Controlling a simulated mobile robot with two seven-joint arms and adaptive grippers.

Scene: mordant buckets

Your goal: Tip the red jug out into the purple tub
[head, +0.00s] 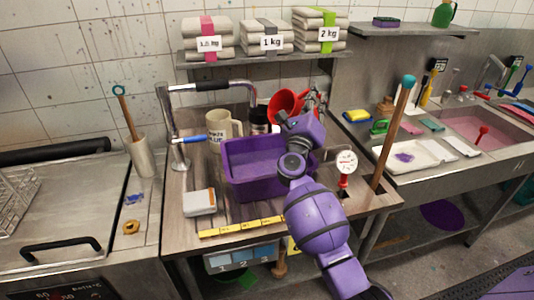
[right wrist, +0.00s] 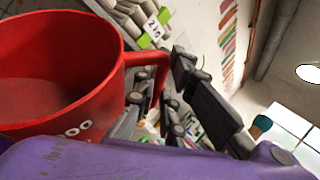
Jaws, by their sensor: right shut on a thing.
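The red jug (head: 285,104) is held up above the back right part of the purple tub (head: 245,183). It looks tilted in the head view, but its exact angle is hard to judge. The jug also fills the left of the right wrist view (right wrist: 75,85), with its rim, inner wall and handle showing; no contents can be made out. My right gripper (head: 313,104) is shut on the jug's handle, and its fingers show beside the handle in the right wrist view (right wrist: 168,88). The tub stands on the bench, its right side partly hidden by my right arm. My left gripper is not in view.
A beige jug (head: 222,128) and a dark jar (head: 259,120) stand behind the tub. A round dial (head: 346,162) and a teal-topped wooden stick (head: 393,135) are at the right.

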